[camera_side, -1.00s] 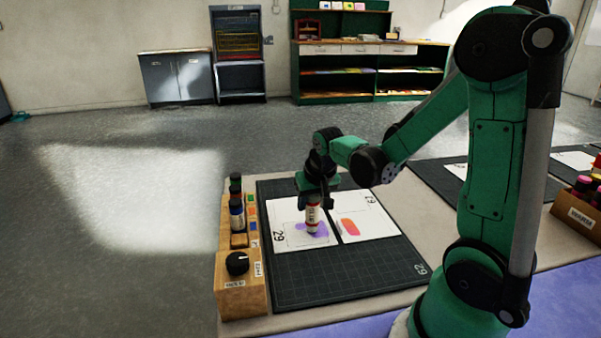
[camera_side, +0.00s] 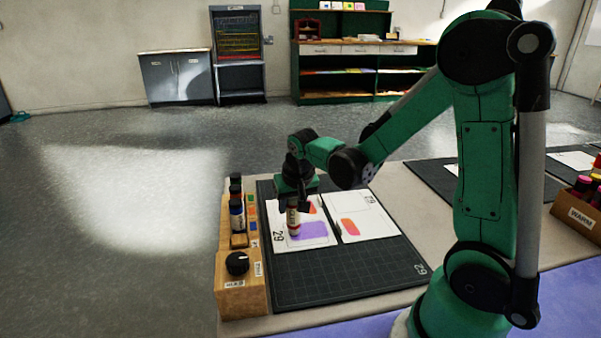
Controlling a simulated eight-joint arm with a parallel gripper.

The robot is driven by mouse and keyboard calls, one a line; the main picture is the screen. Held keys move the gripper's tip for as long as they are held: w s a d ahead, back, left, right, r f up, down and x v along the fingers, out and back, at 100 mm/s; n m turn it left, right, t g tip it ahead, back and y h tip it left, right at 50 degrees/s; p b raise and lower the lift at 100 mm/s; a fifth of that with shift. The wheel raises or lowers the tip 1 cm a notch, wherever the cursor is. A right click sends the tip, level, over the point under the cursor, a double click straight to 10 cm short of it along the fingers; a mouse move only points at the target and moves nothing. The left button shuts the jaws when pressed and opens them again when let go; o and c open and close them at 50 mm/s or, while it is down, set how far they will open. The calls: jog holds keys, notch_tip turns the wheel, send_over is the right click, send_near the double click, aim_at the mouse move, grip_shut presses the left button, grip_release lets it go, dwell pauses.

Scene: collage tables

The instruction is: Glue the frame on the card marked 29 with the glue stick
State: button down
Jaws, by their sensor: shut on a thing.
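My gripper (camera_side: 296,198) is shut on a white glue stick (camera_side: 293,221) with a dark orange-red band. The stick is upright, its lower end at or just above the left card (camera_side: 286,243), which is marked 29. I cannot tell whether it touches the paper. A purple patch (camera_side: 314,230) lies on this card, right of the stick, with an orange-red patch (camera_side: 313,210) behind it. The card's frame is partly hidden by the stick and gripper. The right card (camera_side: 374,221) bears an orange-red patch (camera_side: 349,227).
Both cards lie on a dark gridded mat (camera_side: 340,276). A wooden holder (camera_side: 241,297) with a black knob (camera_side: 237,263) and several upright sticks (camera_side: 236,210) stands along the mat's left edge. A box of bottles (camera_side: 577,212) is at the far right. The front of the mat is clear.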

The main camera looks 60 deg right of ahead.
jog(key=shift+w+a, duration=0.3)
jog(key=shift+a, duration=0.1)
jog(key=shift+s+a, duration=0.35)
jog(key=shift+s+a+f, duration=0.1)
jog(key=shift+s+a, duration=0.2)
jog(key=shift+s, duration=0.25)
jog(key=shift+s+d, duration=2.25)
jog(key=shift+d, duration=0.15)
notch_tip(320, 180, up, 7)
